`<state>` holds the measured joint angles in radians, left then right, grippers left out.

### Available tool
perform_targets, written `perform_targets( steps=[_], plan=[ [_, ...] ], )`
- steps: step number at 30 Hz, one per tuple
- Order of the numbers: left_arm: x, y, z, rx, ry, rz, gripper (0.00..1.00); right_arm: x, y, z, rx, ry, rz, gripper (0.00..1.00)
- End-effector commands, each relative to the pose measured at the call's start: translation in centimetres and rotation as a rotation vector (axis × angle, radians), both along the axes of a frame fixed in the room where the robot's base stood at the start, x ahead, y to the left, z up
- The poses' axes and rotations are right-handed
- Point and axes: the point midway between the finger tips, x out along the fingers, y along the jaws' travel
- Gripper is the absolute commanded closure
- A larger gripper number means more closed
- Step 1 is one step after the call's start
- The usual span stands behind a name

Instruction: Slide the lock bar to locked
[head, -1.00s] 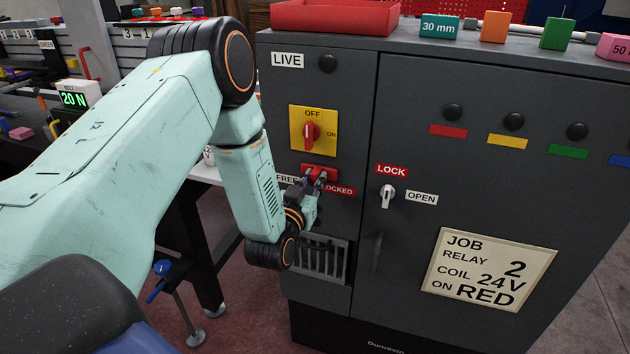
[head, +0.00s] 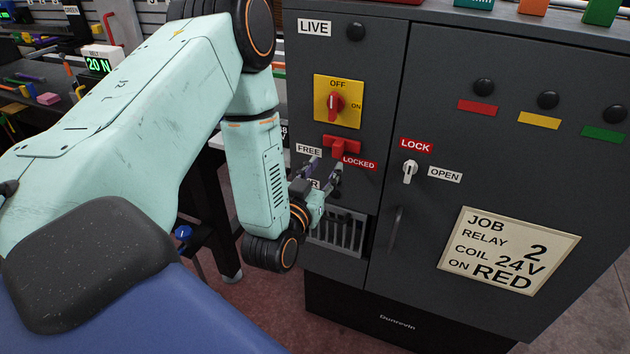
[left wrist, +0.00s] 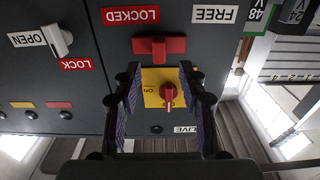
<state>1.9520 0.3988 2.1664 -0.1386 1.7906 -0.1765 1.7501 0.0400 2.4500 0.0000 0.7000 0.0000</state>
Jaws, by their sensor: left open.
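The red lock bar (head: 346,146) is on the front of the dark grey cabinet, below the yellow switch plate. Its grip tab sticks out near the bar's middle, between the FREE label (head: 308,150) and the LOCKED label (head: 359,163). In the left wrist view, which is upside down, the bar (left wrist: 175,46) lies past my fingertips. My left gripper (head: 325,166) is open and empty, just below and in front of the bar. Its fingers look apart from the tab. My right gripper is not in view.
A red rotary switch (head: 336,104) on a yellow plate is just above the bar. A small LOCK/OPEN handle (head: 409,172) sits on the door to the right. A vent grille (head: 338,232) is below my gripper. A workbench stands at the left.

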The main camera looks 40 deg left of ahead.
Motion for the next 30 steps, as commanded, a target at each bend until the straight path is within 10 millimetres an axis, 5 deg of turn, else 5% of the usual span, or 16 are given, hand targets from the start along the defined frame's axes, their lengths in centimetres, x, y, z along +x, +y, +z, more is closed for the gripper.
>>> perform_targets(
  steps=[10, 30],
  plan=[
    [-4.4, -1.0, 0.0, 0.001, 0.001, 0.0, 0.58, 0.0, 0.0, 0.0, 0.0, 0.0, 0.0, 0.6],
    [-4.6, -1.1, -0.3, -0.011, 0.013, -0.003, 0.58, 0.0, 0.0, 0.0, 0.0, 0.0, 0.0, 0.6]
  ],
)
